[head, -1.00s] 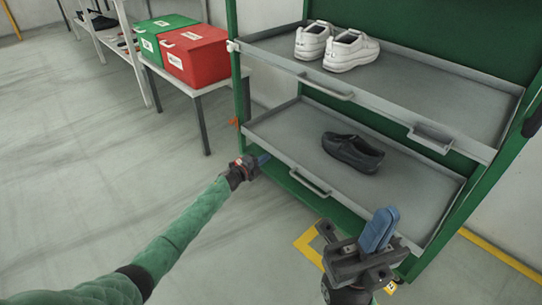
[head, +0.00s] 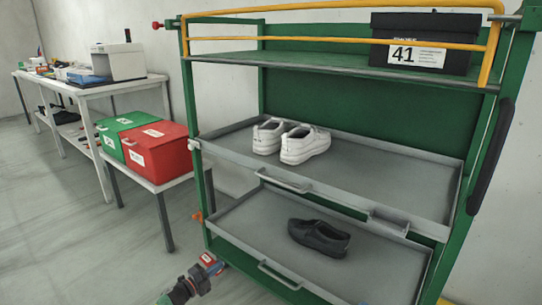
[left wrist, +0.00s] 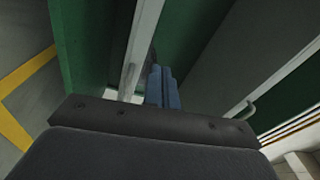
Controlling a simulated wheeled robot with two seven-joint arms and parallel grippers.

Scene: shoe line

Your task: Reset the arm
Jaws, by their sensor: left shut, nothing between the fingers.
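My left gripper (head: 212,264) shows at the bottom of the head view, just left of the green rack's lower front corner. In the left wrist view its blue fingers (left wrist: 163,88) are together with nothing between them. The rack's green frame and tray edge lie close beyond them; whether they touch I cannot tell. My right gripper is out of the head view. A single dark shoe (head: 318,238) lies on the rack's lower tray (head: 255,222). A pair of white shoes (head: 290,141) stands on the tray above (head: 390,171).
A black box marked 41 (head: 425,42) sits on the rack's top shelf (head: 320,62) behind a yellow rail. A green box (head: 118,130) and a red box (head: 156,150) stand on a low table to the left. A longer table (head: 130,88) stands behind. The floor at left is clear.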

